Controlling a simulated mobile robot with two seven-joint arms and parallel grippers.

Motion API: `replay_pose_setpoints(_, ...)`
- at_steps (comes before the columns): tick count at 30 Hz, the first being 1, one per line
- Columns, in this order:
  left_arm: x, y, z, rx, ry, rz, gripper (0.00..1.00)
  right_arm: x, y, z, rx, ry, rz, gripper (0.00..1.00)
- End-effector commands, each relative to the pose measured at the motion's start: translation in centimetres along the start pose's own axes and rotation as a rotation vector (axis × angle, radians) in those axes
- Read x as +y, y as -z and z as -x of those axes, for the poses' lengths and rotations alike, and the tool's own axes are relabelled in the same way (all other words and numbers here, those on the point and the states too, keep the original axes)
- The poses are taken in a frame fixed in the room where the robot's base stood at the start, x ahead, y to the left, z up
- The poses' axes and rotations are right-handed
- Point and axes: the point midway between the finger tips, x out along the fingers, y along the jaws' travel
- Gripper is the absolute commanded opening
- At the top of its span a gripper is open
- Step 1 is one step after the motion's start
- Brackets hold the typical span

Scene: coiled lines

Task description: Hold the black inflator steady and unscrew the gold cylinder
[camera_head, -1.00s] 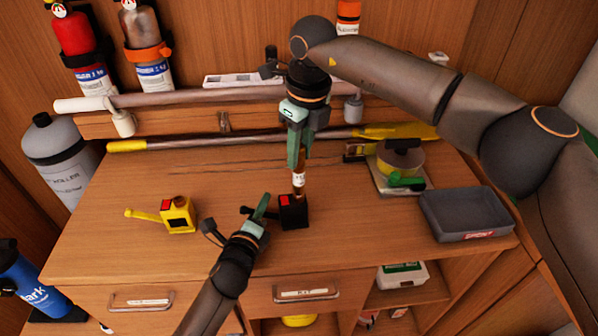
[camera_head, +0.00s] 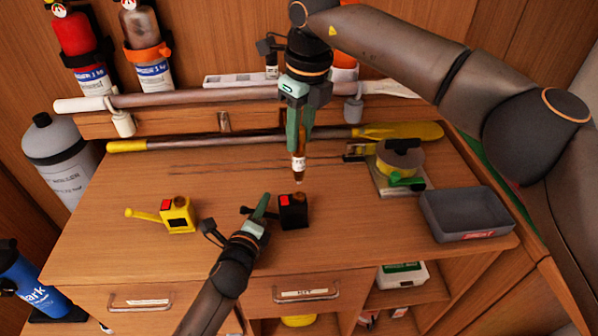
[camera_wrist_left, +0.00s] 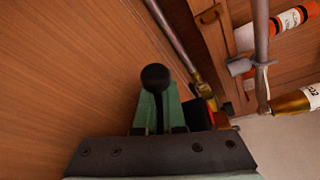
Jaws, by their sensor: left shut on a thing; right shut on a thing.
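The black inflator (camera_head: 293,213), a small box with a red patch on top, stands on the bench. My left gripper (camera_head: 262,209) is shut on its handle at the left side. In the left wrist view a round black knob (camera_wrist_left: 155,77) shows between the green fingers, and part of the inflator is hidden behind them. My right gripper (camera_head: 299,150) is shut on the gold cylinder (camera_head: 299,168), which has a white label. The cylinder hangs upright just above the inflator, apart from it. It also shows at the right of the left wrist view (camera_wrist_left: 296,101).
A yellow inflator (camera_head: 178,215) stands at the left on the bench (camera_head: 130,240). A grey tray (camera_head: 466,214) and a round yellow-green device (camera_head: 400,165) are at the right. A long yellow-ended pole (camera_head: 250,141) lies along the back.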

Motion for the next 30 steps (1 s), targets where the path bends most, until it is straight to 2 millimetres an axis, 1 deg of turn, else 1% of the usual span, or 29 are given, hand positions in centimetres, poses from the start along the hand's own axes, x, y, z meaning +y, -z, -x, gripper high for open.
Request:
replay_pose_setpoints(1, 0.0, 0.01, 0.0, 0.0, 0.0, 0.0, 0.0, 0.0, -0.09, 0.51, -0.001, 0.001, -0.001, 0.0)
replay_pose_setpoints(4, 0.01, 0.01, 0.0, 0.0, 0.0, 0.0, 0.0, 0.0, -0.15, 1.17, -0.001, 0.001, -0.001, 0.0)
replay_pose_setpoints(12, 0.0, 0.01, 0.0, 0.0, 0.0, 0.0, 0.0, 0.02, -0.16, 1.38, 0.0, 0.0, 0.0, 0.0)
replay_pose_setpoints(13, 0.0, 0.01, 0.0, 0.0, 0.0, 0.0, 0.1, 0.02, -0.16, 1.37, 0.0, 0.0, 0.0, 0.0)
replay_pose_setpoints(21, 0.0, 0.0, 0.0, 0.0, 0.0, 0.0, 0.4, 0.01, -0.15, 1.35, 0.0, 0.0, 0.0, 0.0)
replay_pose_setpoints(22, 0.0, 0.0, 0.0, 0.0, 0.0, 0.0, 0.42, 0.01, -0.15, 1.35, 0.0, 0.0, 0.0, 0.0)
replay_pose_setpoints(30, 0.02, 0.01, 0.14, 0.0, 0.0, 0.0, 0.42, 0.0, -0.15, 1.35, 0.0, 0.0, 0.0, 0.0)
